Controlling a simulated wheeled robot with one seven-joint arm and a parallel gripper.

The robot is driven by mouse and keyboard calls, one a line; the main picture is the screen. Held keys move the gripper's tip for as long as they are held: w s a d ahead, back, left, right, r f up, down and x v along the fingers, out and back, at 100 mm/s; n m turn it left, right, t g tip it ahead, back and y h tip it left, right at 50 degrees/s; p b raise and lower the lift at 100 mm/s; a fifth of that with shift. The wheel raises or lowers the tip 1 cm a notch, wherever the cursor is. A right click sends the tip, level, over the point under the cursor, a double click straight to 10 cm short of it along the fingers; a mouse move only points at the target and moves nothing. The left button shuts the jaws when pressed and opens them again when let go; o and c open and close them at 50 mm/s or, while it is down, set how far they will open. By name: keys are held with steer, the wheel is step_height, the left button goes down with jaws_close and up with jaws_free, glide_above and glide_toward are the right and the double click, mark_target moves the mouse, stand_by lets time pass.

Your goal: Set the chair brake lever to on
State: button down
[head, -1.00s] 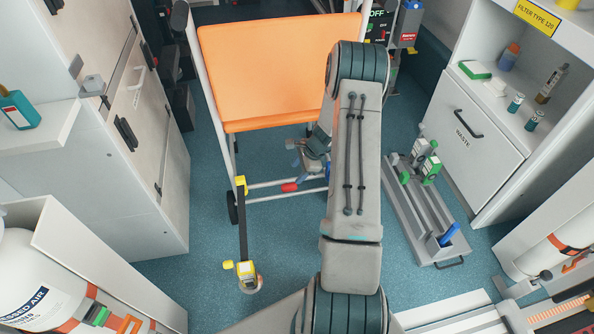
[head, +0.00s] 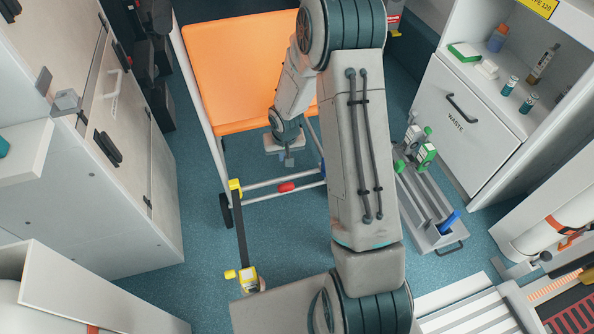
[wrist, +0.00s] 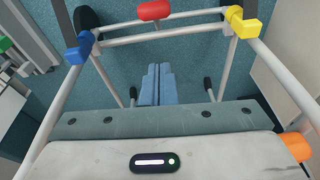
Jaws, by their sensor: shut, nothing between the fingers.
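The chair has an orange panel (head: 250,75) and a white tube frame. A red piece (head: 286,187), apparently the brake lever, sits on its lower crossbar; it also shows at the top of the wrist view (wrist: 153,10). I cannot read any on or off mark on it. My gripper (head: 289,160) hangs just below the orange panel, behind and above the red piece in the head view. In the wrist view its blue-grey fingers (wrist: 157,75) are together and empty, apart from the red piece in the picture.
A yellow clip (wrist: 243,23) and a blue clip (wrist: 78,50) sit on the frame either side of the red piece. A strap ends in a yellow buckle (head: 247,279). A grey rack (head: 440,235) stands right of my arm. White cabinets flank the floor.

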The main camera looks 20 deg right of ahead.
steer(key=b, duration=0.4)
glide_above(284, 186)
steer(key=w, duration=0.3)
steer(key=s+x, duration=0.2)
steer(key=x, duration=0.7)
steer(key=f, duration=0.1)
steer(key=f+b, duration=0.1)
steer(key=s, duration=0.1)
steer(key=shift+d+f+n, duration=0.3)
steer(key=shift+f+n, duration=0.1)
steer(key=shift+s+f+b, duration=0.4)
steer(key=shift+f+b, duration=0.15)
